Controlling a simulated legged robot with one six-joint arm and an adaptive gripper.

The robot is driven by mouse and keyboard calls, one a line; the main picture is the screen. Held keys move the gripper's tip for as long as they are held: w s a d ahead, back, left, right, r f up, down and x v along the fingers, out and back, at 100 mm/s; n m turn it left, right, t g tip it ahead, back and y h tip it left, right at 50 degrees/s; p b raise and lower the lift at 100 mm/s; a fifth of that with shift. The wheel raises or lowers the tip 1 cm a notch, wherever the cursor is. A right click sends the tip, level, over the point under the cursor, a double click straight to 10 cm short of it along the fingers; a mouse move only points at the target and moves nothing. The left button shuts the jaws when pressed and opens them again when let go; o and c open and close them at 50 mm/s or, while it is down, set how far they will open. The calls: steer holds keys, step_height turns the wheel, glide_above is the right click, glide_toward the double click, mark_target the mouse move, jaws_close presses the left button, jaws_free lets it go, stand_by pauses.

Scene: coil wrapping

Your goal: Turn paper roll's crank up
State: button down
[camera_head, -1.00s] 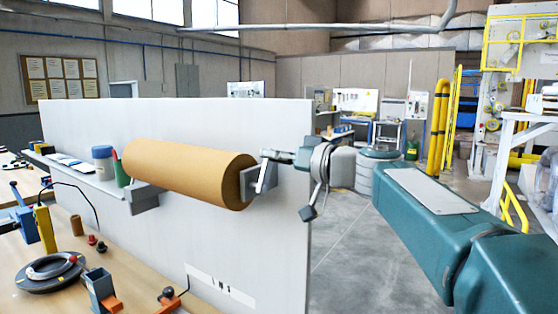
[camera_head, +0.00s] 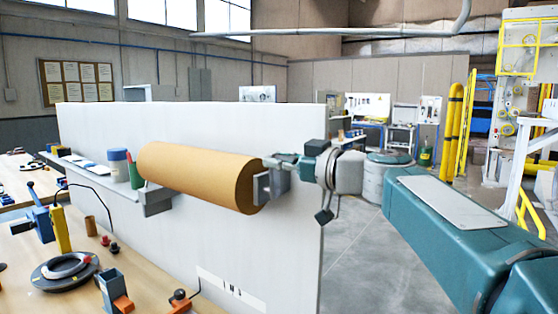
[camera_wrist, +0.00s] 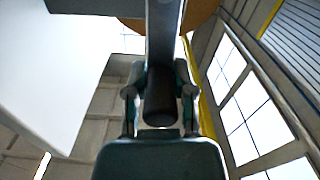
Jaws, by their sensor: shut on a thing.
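The brown paper roll (camera_head: 195,175) lies horizontally along the white panel (camera_head: 100,130) in the head view. Its crank (camera_head: 279,180) is at the roll's right end, beside a grey end bracket (camera_head: 261,187). My gripper (camera_head: 284,160) reaches in from the right at the crank's upper end. In the wrist view my gripper (camera_wrist: 160,100) is shut on the dark cylindrical crank handle (camera_wrist: 160,108), with a finger on each side. The grey crank arm (camera_wrist: 163,35) runs up from the handle. Part of the roll (camera_wrist: 200,12) shows at the top.
A blue-lidded container (camera_head: 118,165) and a green cup (camera_head: 136,180) stand on a shelf left of the roll. Below is a wooden bench (camera_head: 150,265) with a dark ring-shaped part (camera_head: 66,269) and tools. Floor (camera_head: 360,250) is open right of the panel.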

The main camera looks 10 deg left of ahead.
steer(key=shift+w+f, duration=0.2)
steer(key=shift+f, duration=0.2)
steer(key=shift+c, duration=2.4)
jaws_free()
steer(key=shift+w, duration=0.2)
steer(key=shift+s+r, duration=0.1)
steer(key=shift+r, duration=0.05)
steer(key=shift+d, duration=0.15)
steer(key=v, duration=1.1)
steer(key=shift+s+d, duration=0.15)
steer(key=shift+d, duration=0.2)
